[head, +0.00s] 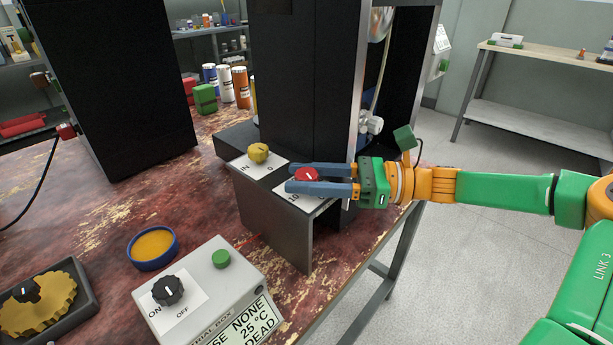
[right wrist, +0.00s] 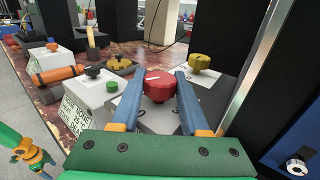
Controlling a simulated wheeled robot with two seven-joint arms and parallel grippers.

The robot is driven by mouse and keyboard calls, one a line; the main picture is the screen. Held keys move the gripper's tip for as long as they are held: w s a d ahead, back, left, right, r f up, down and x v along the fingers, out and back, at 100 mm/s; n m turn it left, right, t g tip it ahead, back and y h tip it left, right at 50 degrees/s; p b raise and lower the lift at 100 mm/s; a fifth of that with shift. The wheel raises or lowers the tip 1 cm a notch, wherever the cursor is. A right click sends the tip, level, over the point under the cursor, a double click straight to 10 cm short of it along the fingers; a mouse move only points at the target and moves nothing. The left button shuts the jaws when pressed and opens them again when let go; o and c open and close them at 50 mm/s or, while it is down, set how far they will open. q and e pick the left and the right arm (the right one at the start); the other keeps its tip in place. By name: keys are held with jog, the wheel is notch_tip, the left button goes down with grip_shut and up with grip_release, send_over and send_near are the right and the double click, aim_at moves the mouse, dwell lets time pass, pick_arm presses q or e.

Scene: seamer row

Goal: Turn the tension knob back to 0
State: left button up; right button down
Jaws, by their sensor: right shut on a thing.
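The red knob (head: 308,175) sits on a white plate on the dark machine bracket, with "10" printed at its lower left. A pale mark shows on its top; its exact reading is too small to tell. My right gripper (head: 318,178) is shut on the red knob, one blue finger on each side. The right wrist view shows the red knob (right wrist: 158,86) between the two fingers. A yellow knob (head: 258,152) stands behind it on a second white plate marked "IN" and what looks like "0".
A grey box (head: 213,270) with a black ON/OFF knob (head: 168,290), a green button and a display stands nearer on the worn red table. A blue-rimmed yellow dish (head: 153,247) lies left of it. A metal post (head: 363,90) rises close behind my right gripper.

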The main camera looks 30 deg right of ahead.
jog(key=shift+r, duration=0.2)
jog(key=c, duration=0.6)
grip_release()
jog(key=shift+o, duration=0.9)
jog(key=shift+a, duration=0.1)
jog(key=shift+f, duration=0.1)
